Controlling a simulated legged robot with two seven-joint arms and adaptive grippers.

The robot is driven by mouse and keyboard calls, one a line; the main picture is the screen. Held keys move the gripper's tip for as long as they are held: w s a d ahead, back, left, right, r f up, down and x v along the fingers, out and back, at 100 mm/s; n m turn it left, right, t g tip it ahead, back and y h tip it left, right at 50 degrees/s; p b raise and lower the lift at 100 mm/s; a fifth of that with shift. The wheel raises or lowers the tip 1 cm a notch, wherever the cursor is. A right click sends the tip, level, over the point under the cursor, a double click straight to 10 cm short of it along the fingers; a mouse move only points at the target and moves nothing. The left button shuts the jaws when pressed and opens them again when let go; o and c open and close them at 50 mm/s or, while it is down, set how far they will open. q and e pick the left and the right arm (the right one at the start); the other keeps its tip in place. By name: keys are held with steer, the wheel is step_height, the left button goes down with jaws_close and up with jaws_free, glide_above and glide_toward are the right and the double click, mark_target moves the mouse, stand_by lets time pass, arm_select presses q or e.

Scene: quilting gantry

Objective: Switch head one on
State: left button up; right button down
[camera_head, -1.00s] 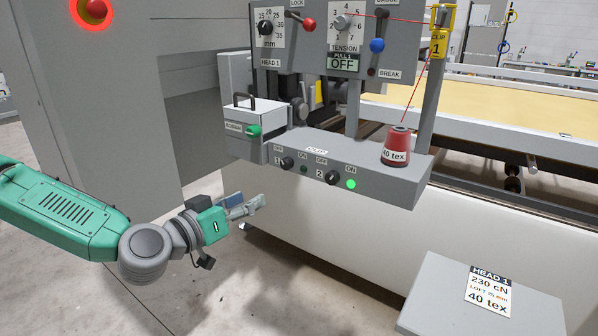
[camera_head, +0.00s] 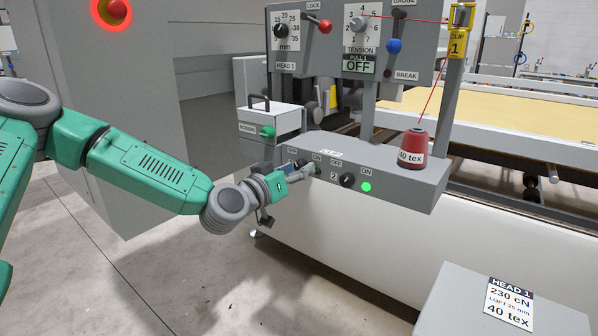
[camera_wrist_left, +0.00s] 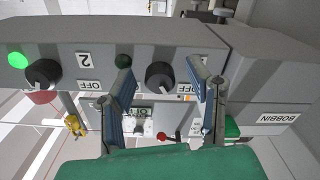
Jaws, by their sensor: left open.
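The switch box (camera_head: 400,190) has two black knobs. Knob 1 (camera_wrist_left: 160,77) shows between my left fingers in the upside-down left wrist view, with an OFF label beside it; my gripper mostly covers it in the head view. Its small lamp (camera_wrist_left: 123,61) is dark green and unlit. Knob 2 (camera_head: 347,180) has a bright green lit lamp (camera_head: 366,187) beside it. My left gripper (camera_head: 303,173) is open in front of knob 1, one finger to each side in the wrist view (camera_wrist_left: 162,88); I cannot tell whether they touch it. My right gripper is not in view.
A bobbin box (camera_head: 270,122) with a green knob stands just left of the switches. A red thread cone (camera_head: 413,148) sits on the box's right end. Above is the HEAD 1 panel (camera_head: 350,45). A card stand (camera_head: 470,300) is at lower right.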

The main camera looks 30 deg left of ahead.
arm_select(q)
steer(key=shift+w, duration=0.3)
jaws_close()
